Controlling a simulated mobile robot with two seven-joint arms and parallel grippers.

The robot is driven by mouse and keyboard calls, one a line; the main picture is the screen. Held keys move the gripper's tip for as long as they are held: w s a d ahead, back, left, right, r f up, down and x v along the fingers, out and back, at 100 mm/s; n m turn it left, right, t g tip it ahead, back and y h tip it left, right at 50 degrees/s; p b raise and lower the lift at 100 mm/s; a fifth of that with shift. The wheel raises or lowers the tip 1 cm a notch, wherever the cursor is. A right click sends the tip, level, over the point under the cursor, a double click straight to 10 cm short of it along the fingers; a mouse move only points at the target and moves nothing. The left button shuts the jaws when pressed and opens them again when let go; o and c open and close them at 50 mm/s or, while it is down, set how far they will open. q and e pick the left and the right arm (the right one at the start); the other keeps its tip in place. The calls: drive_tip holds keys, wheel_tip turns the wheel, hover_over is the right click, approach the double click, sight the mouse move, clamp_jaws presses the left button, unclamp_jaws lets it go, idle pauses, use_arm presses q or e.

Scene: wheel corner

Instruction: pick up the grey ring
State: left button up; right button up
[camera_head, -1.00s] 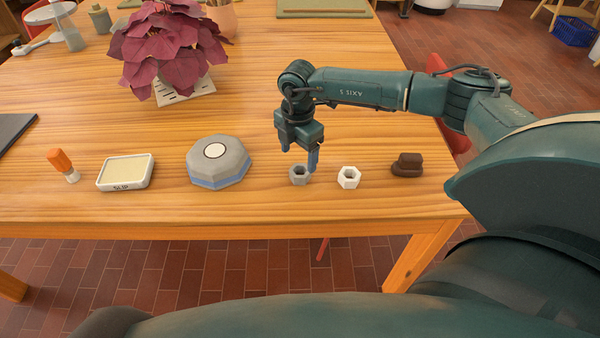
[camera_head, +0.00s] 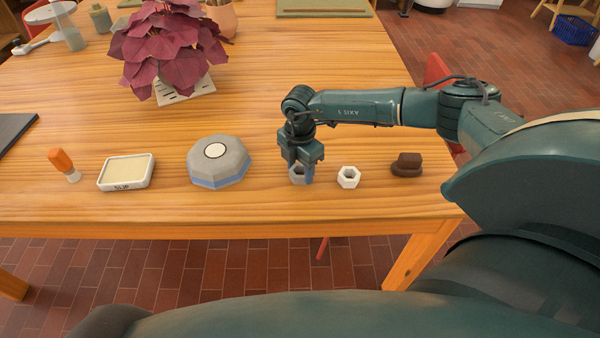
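The grey ring (camera_head: 298,180) is a small hexagonal piece on the wooden table near its front edge. My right gripper (camera_head: 301,174) points down right over it, covering much of the ring. One bluish finger reaches down at the ring's right side; the other finger is mostly hidden. I cannot tell whether the fingers are apart from the ring or closed on it. The ring appears to rest on the table. My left gripper is not in view.
A white hexagonal ring (camera_head: 349,177) stands close to the right, then a brown object (camera_head: 406,165). A grey octagonal block (camera_head: 218,163), a slip tray (camera_head: 126,173) and an orange-handled tool (camera_head: 63,165) lie to the left. A purple plant (camera_head: 165,50) stands behind. The table's front edge is near.

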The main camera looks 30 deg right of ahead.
drive_tip(key=c, duration=0.5)
drive_tip(key=shift+r, duration=0.1)
